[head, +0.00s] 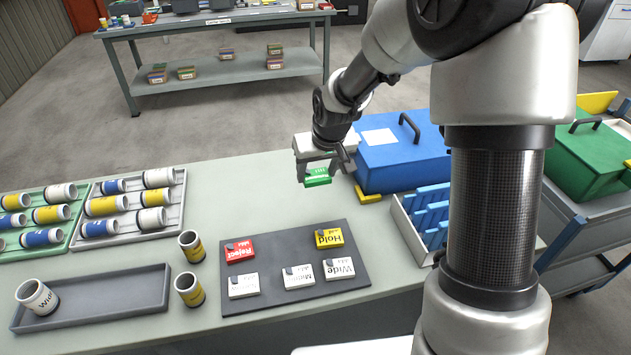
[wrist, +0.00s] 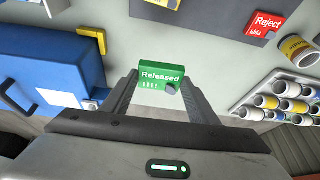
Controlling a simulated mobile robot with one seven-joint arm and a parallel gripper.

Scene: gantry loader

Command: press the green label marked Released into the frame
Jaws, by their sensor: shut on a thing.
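The green label (head: 317,177) is held in my gripper (head: 322,172), above the green-grey table top. In the wrist view the same label (wrist: 162,77) sits between the two fingertips, and the word Released reads clearly. My gripper (wrist: 160,84) is shut on it. A dark board (head: 295,293) lies on the table in front, with a red Reject label (head: 240,251), a yellow Hold label (head: 329,237) and several white labels on it. I cannot tell which thing is the frame.
A blue box (head: 400,160) with a handle stands just right of my gripper. A white bin of blue parts (head: 428,212) is nearer. Trays of cylinders (head: 130,202) stand at left, with loose cylinders (head: 190,246) by the board. The table between is clear.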

